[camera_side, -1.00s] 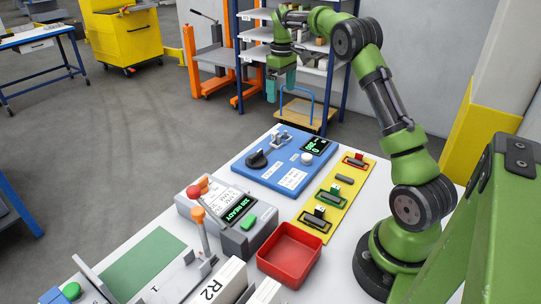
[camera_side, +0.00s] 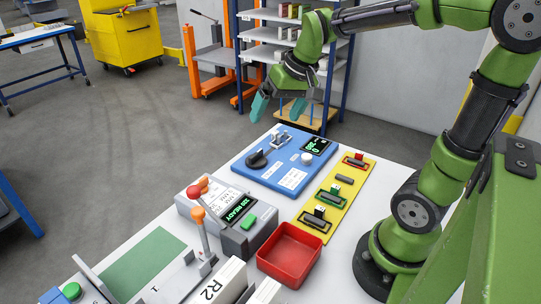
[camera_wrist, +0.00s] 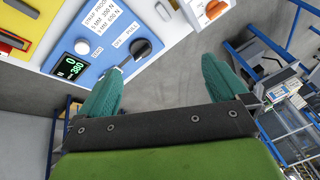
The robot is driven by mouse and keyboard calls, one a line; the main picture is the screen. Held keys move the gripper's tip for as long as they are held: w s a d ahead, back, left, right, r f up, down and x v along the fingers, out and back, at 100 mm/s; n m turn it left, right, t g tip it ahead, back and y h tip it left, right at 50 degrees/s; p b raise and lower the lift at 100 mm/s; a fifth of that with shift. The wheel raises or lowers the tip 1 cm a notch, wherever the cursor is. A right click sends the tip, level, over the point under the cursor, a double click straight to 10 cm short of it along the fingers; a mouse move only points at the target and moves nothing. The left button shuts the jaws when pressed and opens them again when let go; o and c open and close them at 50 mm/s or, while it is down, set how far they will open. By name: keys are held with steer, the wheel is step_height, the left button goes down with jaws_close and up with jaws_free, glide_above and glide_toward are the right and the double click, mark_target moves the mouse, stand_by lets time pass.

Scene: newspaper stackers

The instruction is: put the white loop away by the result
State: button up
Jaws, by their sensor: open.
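My gripper (camera_side: 279,107) hangs open and empty in the side view, with its teal fingers spread, appearing just above the far edge of the blue tester (camera_side: 262,182). I cannot clearly pick out the white loop; a small pale shape shows at the clamp. The black knob (camera_wrist: 140,48) also shows in the wrist view.
A yellow board (camera_side: 347,200) with red and green framed slots lies right of the tester. An empty red bin (camera_side: 290,250) stands at the front. A grey machine (camera_side: 243,238) with levers and a green-lit screen stands left of the bin. Shelves (camera_side: 268,34) stand behind.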

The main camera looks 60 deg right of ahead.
steer(key=s+a+n+t+y, duration=0.1)
steer(key=s+a+t, duration=0.1)
steer(key=s+a, duration=0.6)
steer(key=shift+s+a+r+n+t, duration=0.3)
steer(key=shift+s+r, duration=0.1)
steer(key=shift+s, duration=0.5)
